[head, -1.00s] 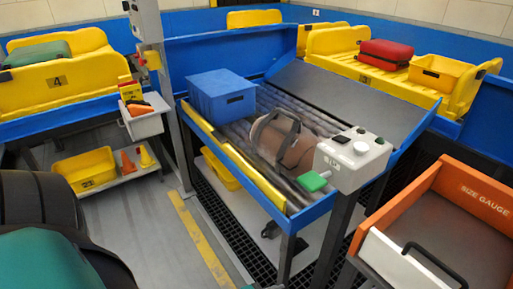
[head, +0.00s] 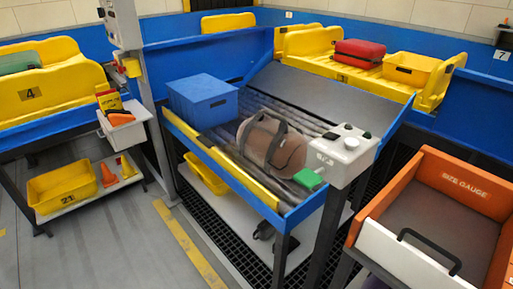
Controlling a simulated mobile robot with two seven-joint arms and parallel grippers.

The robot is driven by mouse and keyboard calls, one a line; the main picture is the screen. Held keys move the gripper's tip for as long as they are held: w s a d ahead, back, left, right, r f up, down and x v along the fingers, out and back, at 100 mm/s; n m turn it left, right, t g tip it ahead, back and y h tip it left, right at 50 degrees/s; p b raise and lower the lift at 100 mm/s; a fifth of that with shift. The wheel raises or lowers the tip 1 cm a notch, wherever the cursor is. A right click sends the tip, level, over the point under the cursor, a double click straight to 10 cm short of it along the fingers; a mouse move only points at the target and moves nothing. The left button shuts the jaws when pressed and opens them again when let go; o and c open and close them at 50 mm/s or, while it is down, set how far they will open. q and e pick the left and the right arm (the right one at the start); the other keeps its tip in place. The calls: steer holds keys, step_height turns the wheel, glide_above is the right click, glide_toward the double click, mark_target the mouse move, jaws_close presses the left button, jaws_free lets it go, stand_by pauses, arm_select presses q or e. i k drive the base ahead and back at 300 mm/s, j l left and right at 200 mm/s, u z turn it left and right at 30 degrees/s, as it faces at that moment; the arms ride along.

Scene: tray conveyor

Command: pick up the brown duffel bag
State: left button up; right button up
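The brown duffel bag (head: 285,147) lies on the roller conveyor in the middle of the head view. Its dark strap arches over its left side. A blue box (head: 203,100) stands on the same rollers, to the left of and behind the bag. The grey control box (head: 343,153) with a green part at its lower left stands to the bag's right, at the conveyor's near corner. Neither of my grippers is in view.
A blue and yellow rail (head: 225,166) edges the conveyor's near left side. The orange size gauge (head: 465,183) stands at the right. A cart with a yellow bin (head: 65,187) and cones is at the left. Grey floor (head: 140,240) is open at the lower left.

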mark_target(281, 150)
steer(key=i+j+u, duration=0.35)
steer(key=i+j, duration=0.45)
steer(key=i, duration=0.05)
